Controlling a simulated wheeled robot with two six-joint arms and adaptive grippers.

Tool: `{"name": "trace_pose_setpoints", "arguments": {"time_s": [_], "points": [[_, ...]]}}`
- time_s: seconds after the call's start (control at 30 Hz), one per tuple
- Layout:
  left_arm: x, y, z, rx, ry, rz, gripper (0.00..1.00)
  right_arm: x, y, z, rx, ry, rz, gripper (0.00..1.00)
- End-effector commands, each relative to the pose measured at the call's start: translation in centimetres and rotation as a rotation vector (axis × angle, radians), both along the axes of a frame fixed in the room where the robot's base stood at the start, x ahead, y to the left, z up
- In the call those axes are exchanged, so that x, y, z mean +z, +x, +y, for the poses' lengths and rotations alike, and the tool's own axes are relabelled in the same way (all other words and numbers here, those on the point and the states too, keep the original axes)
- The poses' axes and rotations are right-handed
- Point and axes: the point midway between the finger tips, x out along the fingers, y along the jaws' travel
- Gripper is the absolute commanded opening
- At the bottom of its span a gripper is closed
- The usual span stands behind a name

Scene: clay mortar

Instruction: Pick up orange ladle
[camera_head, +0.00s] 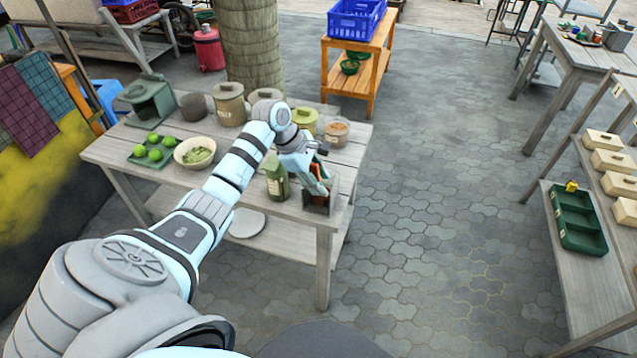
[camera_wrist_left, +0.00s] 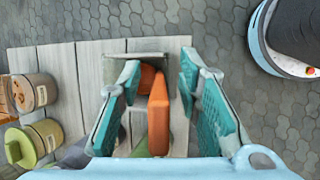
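The orange ladle (camera_head: 317,171) stands in a grey utensil holder (camera_head: 334,192) at the front right corner of the wooden table. In the left wrist view the ladle (camera_wrist_left: 158,118) shows as an orange upright piece, with a rounder orange part behind it. My left gripper (camera_head: 319,178) is over the holder, and in the wrist view its teal-padded fingers (camera_wrist_left: 160,75) are spread on both sides of the ladle. Gaps show between the ladle and the pads. The ladle's lower part is hidden in the holder. My right gripper is not in view.
Lidded jars (camera_head: 305,121) stand behind my forearm. A bowl (camera_head: 194,152) and a tray of green fruit (camera_head: 150,153) are at the left. The floor right of the table is clear.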

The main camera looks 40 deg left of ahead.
Motion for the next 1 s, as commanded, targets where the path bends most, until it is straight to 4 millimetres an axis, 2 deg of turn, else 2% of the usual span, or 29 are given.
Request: {"name": "trace_pose_setpoints", "arguments": {"time_s": [0.03, 0.2, 0.67, 0.77, 0.87, 1.0], "points": [[0.0, 0.0, 0.0, 0.0, 0.0, 0.0, 0.28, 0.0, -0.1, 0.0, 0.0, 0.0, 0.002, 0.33], [0.0, 0.0, 0.0, 0.0, 0.0, 0.0, 0.01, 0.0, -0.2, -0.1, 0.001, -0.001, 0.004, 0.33], [0.4, 0.0, 0.0, -0.001, 0.0, 0.0, 0.0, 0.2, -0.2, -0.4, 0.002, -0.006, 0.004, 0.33], [1.4, 0.0, 0.0, -0.001, 0.001, -0.001, 0.0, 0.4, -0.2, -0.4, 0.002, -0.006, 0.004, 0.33], [3.3, 0.0, 0.0, -0.001, 0.001, -0.002, 0.0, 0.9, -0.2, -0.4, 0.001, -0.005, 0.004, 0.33], [7.2, 0.1, 0.1, 0.0, 0.002, -0.005, 0.0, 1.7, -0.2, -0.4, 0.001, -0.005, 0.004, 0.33]]}}
